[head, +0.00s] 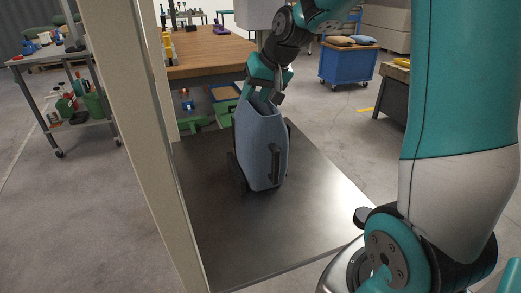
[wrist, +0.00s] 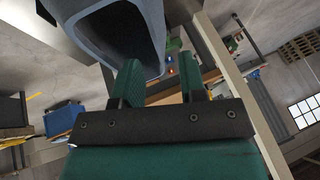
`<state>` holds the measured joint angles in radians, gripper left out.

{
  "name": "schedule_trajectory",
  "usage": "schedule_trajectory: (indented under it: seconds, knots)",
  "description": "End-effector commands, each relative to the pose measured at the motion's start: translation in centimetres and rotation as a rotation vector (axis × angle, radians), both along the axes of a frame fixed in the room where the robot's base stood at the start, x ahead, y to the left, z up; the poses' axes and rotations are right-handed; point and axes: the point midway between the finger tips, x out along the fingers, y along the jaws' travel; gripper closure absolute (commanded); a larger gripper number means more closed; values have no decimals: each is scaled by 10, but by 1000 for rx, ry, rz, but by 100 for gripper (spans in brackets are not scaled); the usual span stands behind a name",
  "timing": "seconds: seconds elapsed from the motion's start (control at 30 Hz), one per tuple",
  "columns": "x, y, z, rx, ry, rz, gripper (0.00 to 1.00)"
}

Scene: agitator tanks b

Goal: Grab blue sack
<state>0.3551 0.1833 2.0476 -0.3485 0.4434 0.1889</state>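A pale blue sack (head: 362,39) lies on top of a blue wheeled cart (head: 345,66) at the back right of the head view. A tan sack (head: 340,41) lies beside it. My gripper (head: 264,97) is far from the cart, at the top of a tall blue-grey open bin. In the wrist view my gripper (wrist: 160,72) has its two fingers spread apart with nothing clearly held. The bin's rim is close to the left finger; I cannot tell whether they touch. The blue cart also shows at the left of the wrist view (wrist: 62,118).
The blue-grey bin (head: 261,150) stands on my dark flat platform (head: 300,215). A wooden workbench (head: 208,50) is behind it. A metal trolley (head: 75,62) with bottles stands at left. A dark-sided bench (head: 394,90) is at right. Open floor (head: 325,115) lies before the cart.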

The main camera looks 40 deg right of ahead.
Motion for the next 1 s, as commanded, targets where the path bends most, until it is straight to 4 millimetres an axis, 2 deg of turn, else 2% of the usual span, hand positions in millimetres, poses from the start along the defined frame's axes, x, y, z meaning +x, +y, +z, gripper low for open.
schedule_trajectory:
  seconds: [0.03,0.23,1.0]
  knots:
    - [4,1,-13,1,2,1,62]
    - [19,6,-41,0,1,1,62]
    - [22,7,-46,0,2,1,62]
